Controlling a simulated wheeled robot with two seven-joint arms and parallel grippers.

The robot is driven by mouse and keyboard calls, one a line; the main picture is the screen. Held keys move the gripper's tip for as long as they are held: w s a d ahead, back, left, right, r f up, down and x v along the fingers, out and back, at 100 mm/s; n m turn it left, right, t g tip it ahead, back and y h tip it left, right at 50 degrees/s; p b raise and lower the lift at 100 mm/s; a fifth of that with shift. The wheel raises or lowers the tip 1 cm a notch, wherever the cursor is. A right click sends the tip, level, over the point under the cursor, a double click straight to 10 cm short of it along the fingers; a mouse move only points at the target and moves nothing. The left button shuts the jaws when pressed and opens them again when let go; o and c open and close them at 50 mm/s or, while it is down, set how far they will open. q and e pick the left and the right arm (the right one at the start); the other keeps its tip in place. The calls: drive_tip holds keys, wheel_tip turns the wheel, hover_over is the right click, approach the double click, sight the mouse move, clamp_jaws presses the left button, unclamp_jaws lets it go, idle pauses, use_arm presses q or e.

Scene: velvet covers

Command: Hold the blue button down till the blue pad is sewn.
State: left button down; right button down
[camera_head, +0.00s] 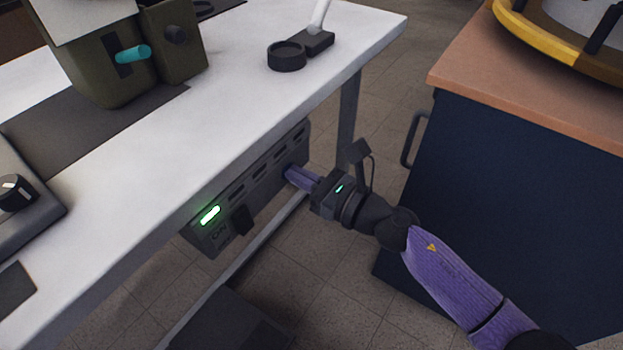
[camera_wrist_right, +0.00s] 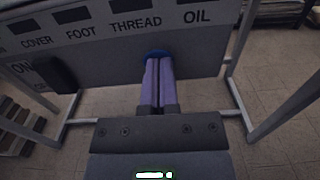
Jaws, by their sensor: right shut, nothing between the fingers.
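The blue button (camera_wrist_right: 158,53) shows in the wrist view as a blue rim behind my fingertips, on the grey control panel (camera_head: 255,183) under the white table's edge. My right gripper (camera_head: 290,172) is shut and empty. Its purple fingertips are at the button in the wrist view (camera_wrist_right: 158,64) and cover most of it. They look in contact, but how far the button is pressed cannot be told. In the head view the button is hidden by the fingers. No blue pad can be made out. My left gripper is not in view.
An olive sewing machine (camera_head: 130,60) with a teal knob stands on the white table (camera_head: 230,100). The panel has a lit green lamp (camera_head: 210,215) and a black switch (camera_head: 242,220). A dark blue cabinet (camera_head: 510,190) stands at right, close to my right arm.

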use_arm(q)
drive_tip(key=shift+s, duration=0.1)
use_arm(e)
drive_tip(key=shift+a+r, duration=0.15)
drive_tip(key=shift+r, duration=0.15)
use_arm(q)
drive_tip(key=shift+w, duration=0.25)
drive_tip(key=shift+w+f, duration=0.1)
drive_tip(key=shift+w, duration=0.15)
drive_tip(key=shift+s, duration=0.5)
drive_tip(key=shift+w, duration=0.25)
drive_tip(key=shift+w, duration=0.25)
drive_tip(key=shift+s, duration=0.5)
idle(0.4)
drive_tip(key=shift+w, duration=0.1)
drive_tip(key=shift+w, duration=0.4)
